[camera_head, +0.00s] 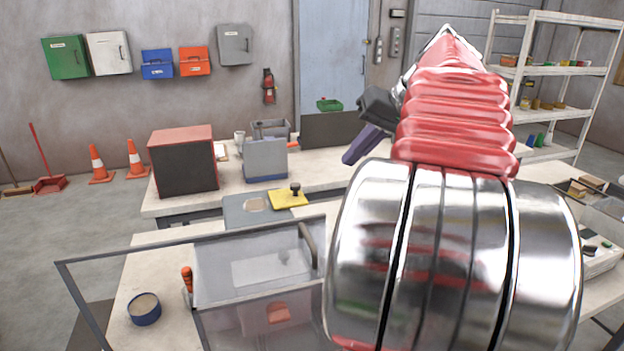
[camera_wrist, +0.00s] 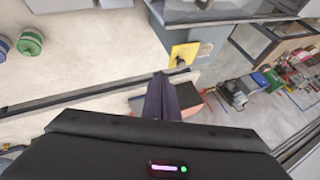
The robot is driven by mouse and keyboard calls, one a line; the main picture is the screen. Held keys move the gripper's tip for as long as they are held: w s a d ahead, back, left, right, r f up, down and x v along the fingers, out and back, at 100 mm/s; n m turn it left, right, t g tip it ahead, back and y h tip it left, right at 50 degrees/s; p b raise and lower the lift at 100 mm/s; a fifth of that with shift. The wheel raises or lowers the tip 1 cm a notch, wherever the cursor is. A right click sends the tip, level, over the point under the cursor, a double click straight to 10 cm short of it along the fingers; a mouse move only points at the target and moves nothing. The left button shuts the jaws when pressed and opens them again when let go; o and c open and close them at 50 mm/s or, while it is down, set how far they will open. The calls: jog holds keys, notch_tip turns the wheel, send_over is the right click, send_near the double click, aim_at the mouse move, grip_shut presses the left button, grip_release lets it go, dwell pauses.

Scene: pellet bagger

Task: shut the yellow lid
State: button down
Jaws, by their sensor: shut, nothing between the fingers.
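The yellow lid (camera_head: 288,198) is a flat plate with a black knob on top. It lies at the right edge of a grey box top (camera_head: 240,217), beside a round beige patch (camera_head: 254,205) that looks like an uncovered opening. The lid also shows in the wrist view (camera_wrist: 180,57), ahead of my fingers and slightly right. My gripper (camera_head: 350,158) is shut and empty, held in the air to the right of the lid and apart from it. Its dark fingers point up the picture in the wrist view (camera_wrist: 162,78). My arm covers much of the right side of the head view.
A clear, dark-framed guard (camera_head: 255,255) stands in front of the lid. Behind are a grey machine (camera_head: 265,160) and a red-topped black box (camera_head: 183,160) on the bench. A blue round tub (camera_head: 144,308) and an orange-handled tool (camera_head: 187,279) are at the front left.

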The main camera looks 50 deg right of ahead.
send_near(300, 193)
notch_tip(300, 193, down, 3)
jog(key=d, duration=0.3)
jog(key=shift+w+a+f, duration=0.1)
jog(key=shift+w+a, duration=0.5)
jog(key=shift+a, duration=0.25)
jog(key=shift+w+a+f, duration=0.1)
jog(key=shift+w+a, duration=0.5)
jog(key=shift+a, duration=0.2)
